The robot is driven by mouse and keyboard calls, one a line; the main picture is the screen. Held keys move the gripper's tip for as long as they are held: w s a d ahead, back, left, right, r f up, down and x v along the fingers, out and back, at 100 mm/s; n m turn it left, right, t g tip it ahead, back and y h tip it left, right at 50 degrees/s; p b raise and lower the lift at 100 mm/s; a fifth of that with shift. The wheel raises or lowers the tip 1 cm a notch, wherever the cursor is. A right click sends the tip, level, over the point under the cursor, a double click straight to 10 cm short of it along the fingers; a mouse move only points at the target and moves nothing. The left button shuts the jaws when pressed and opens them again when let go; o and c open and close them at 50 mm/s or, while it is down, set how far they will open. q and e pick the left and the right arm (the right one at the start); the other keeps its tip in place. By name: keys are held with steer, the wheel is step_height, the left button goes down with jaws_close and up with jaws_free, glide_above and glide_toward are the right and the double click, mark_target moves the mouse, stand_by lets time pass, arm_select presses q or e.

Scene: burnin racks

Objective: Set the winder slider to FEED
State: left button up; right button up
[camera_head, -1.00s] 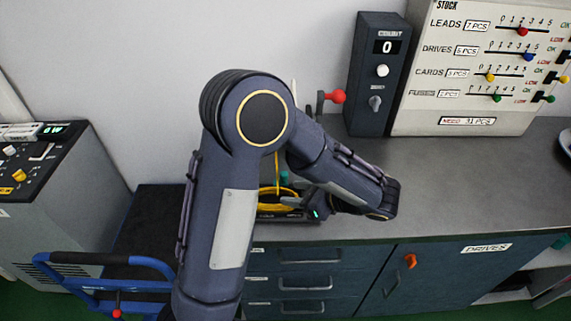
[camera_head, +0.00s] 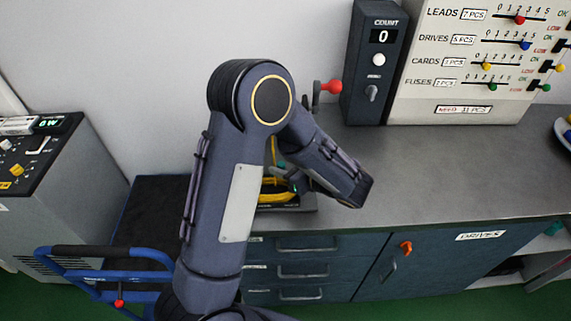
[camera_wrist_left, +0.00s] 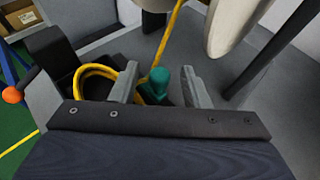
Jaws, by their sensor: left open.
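The winder (camera_head: 306,203) stands on the grey counter, mostly hidden behind my left arm in the head view. A yellow cable (camera_head: 272,194) lies coiled on it, and the cable (camera_wrist_left: 92,72) also shows in the left wrist view. A teal knob (camera_wrist_left: 158,80), which looks like the winder slider's handle, shows in the left wrist view. My left gripper (camera_wrist_left: 158,70) is open, with one finger on each side of the teal knob in the picture. Contact cannot be told. The FEED label is not readable in these frames. My right gripper is not in view.
A red-knobbed crank (camera_head: 331,86) sticks out behind my arm. A dark counter box (camera_head: 378,101) and a stock panel (camera_head: 470,86) stand at the back. The counter (camera_head: 440,170) is clear to the right.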

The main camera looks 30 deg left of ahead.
mark_target(272, 176)
arm_select(q)
jaws_close()
steer(key=shift+s+a, duration=0.5)
steer(key=shift+a, duration=0.3)
steer(key=shift+s+a, duration=0.45)
steer(key=shift+a, duration=0.3)
jaws_free()
steer(key=shift+a, duration=0.1)
